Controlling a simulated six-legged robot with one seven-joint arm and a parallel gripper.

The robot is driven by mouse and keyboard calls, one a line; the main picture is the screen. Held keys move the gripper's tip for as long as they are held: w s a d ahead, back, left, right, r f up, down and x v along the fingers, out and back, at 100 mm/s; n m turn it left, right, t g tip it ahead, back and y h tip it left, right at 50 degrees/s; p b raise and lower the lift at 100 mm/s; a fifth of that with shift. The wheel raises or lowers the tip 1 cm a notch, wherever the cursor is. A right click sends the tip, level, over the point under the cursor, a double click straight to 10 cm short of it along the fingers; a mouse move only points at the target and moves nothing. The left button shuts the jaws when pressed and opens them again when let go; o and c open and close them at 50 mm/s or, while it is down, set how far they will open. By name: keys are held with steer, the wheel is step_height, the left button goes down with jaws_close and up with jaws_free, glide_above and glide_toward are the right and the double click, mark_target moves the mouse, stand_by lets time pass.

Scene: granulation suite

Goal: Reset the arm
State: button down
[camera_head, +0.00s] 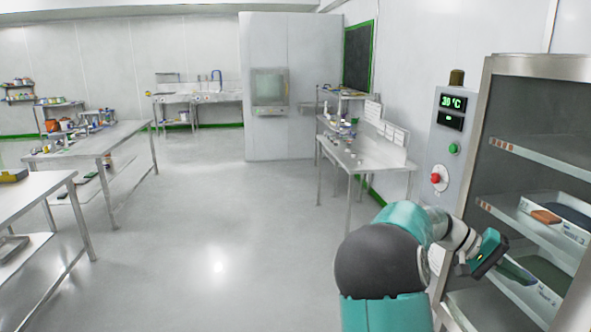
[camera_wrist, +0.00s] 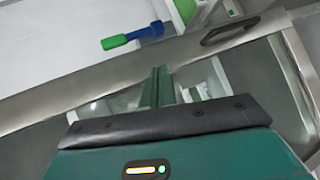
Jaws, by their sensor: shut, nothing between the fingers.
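My arm reaches out at the lower right in the head view, in front of an open metal cabinet (camera_head: 487,85) with shelves. My gripper (camera_head: 503,262) is at the cabinet's lower shelves, close to the shelf edge; I cannot tell whether it touches. In the wrist view the gripper's two fingers (camera_wrist: 158,88) are together and hold nothing. Beyond them run the metal frame (camera_wrist: 100,82) and pale tray shapes. The fingertips are partly hard to make out against the background.
A shelf tray (camera_head: 550,222) holds an orange-brown item (camera_head: 545,216). A control panel (camera_head: 448,140) reads 30 °C and has a red button (camera_head: 436,178). A blue-and-green handled tool (camera_wrist: 133,36) shows in the wrist view. Steel tables (camera_head: 95,145) stand left; the middle floor is clear.

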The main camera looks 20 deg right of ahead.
steer(key=w+a+f+n+t+y, duration=0.2)
steer(key=a+t, duration=0.3)
steer(key=a, duration=0.6)
steer(key=w+a+f+n+t+y, duration=0.1)
steer(key=a+n+t+y, duration=0.3)
steer(key=a, duration=0.8)
steer(key=s+a+r+n+t+y, duration=0.1)
steer(key=s+a+n+t, duration=0.1)
steer(key=a, duration=1)
steer(key=s+a+r+n+t+y, duration=0.1)
steer(key=s+a+t, duration=0.3)
steer(key=a, duration=0.8)
steer(key=shift+s+a+n+t+y, duration=0.2)
steer(key=shift+a+n+t+y, duration=0.15)
steer(key=shift+t, duration=0.35)
steer(key=shift+d, duration=0.3)
